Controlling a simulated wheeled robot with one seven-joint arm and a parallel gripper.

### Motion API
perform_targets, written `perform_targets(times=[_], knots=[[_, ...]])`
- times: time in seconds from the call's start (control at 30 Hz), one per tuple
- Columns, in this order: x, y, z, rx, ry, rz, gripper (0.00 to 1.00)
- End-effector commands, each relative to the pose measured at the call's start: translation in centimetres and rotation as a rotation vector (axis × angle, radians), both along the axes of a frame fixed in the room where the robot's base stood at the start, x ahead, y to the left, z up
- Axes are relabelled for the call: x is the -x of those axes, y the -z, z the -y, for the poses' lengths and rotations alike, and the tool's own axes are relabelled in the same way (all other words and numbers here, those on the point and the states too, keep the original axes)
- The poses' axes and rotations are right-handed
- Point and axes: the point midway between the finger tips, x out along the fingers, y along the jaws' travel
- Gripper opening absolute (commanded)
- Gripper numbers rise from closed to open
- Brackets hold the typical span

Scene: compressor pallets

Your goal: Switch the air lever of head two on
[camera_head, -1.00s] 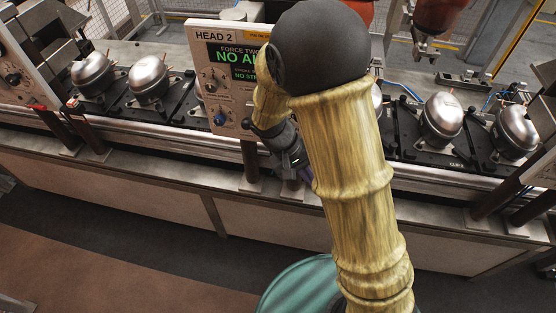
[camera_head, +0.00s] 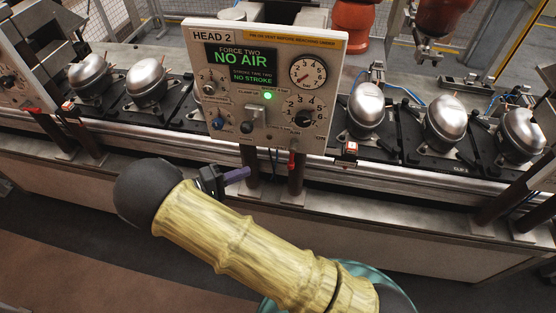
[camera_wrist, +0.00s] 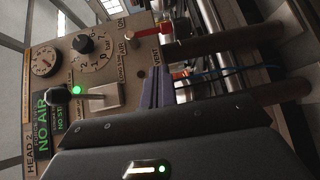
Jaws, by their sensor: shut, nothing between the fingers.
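A red lever (camera_head: 292,161) hangs down below the panel's lower right edge. In the wrist view the red lever (camera_wrist: 150,32) sits at the panel edge by the "AIR" and "VENT" lettering. My gripper (camera_head: 247,173) is below the panel, left of the red lever and apart from it. Its purple fingers are shut and empty; they also show in the wrist view (camera_wrist: 155,87), hiding part of the panel edge.
The panel carries a gauge (camera_head: 308,73), a black dial (camera_head: 304,113), a lit green lamp (camera_head: 267,96) and a clamp toggle (camera_head: 249,120). Dark posts (camera_head: 296,184) hold it up. Silver compressors (camera_head: 366,109) stand on both sides. The floor in front is clear.

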Motion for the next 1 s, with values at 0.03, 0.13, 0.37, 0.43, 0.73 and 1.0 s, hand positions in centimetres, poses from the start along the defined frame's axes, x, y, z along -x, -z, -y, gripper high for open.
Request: perform_targets(times=[0.03,0.13,0.37,0.43,0.73,1.0], knots=[[0.2,0.3,-1.0,0.019,-0.029,0.032,0.00],[0.4,0.2,-1.9,0.037,-0.057,0.070,0.00],[0.4,0.2,-2.1,0.039,-0.061,0.076,0.00],[0.4,0.2,-2.1,0.038,-0.061,0.075,0.00],[-0.8,-0.1,-0.2,0.039,-0.058,0.074,0.00],[-3.3,-0.1,3.7,0.040,-0.057,0.072,0.00]])
